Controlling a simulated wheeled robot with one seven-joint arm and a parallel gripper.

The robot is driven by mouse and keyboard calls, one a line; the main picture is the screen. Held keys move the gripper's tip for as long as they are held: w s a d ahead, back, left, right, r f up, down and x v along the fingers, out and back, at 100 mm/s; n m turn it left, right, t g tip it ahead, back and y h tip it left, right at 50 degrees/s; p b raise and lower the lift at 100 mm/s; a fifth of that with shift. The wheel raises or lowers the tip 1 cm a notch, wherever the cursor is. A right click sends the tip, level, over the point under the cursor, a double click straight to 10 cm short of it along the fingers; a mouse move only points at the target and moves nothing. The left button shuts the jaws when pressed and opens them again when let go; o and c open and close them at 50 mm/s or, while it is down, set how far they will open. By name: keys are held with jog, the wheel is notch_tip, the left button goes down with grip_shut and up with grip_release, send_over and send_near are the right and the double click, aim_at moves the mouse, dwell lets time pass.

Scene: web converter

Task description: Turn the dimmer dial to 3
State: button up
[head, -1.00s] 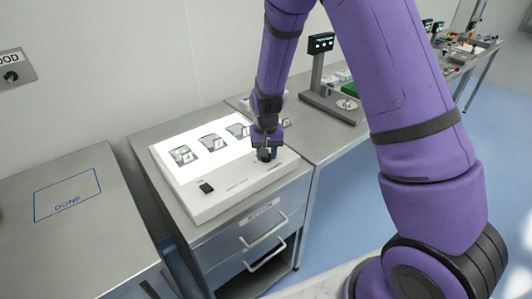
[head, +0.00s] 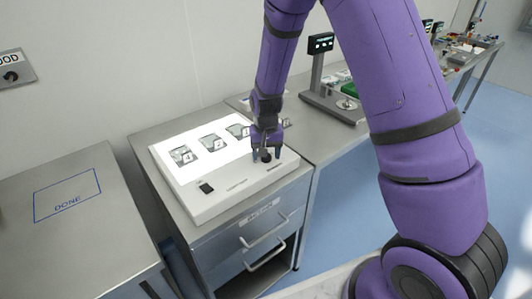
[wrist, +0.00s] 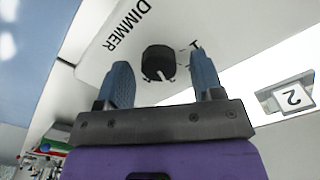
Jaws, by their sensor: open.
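The dimmer dial (wrist: 159,63) is a round black knob on the white lightbox panel, beside the printed word DIMMER. In the head view the dial (head: 266,157) shows dark at the panel's front right, below my wrist. My gripper (wrist: 159,60) is open, with one blue finger on each side of the dial in the wrist view. I see gaps between the fingers and the knob, so it is not clasped. Small scale marks show beside the knob, partly hidden by a finger; I cannot read its setting. The gripper also shows in the head view (head: 266,153).
The lightbox (head: 230,188) has a lit top with several numbered samples and a black switch (head: 206,188). It stands on a steel drawer cabinet. A DONE-marked table (head: 67,200) is at left. A scale with a display post (head: 318,65) stands behind at right.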

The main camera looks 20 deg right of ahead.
notch_tip(320, 180, up, 11)
jog(key=shift+f, duration=0.15)
dwell(0.4)
jog(key=s+d+r+n+t, duration=0.1)
jog(key=s+d+r, duration=0.1)
jog(key=s+r, duration=0.6)
jog(key=s+d+r+t, duration=0.2)
jog(key=s+r, duration=0.3)
jog(key=r, duration=0.5)
jog(key=s+d+r+n+t, duration=0.1)
jog(key=s+r, duration=0.1)
jog(key=s, duration=0.6)
jog(key=s+d+r+n+t, duration=0.1)
jog(key=s+r, duration=0.2)
jog(key=s, duration=0.5)
jog(key=shift+s+d, duration=0.35)
jog(key=shift+d, duration=0.05)
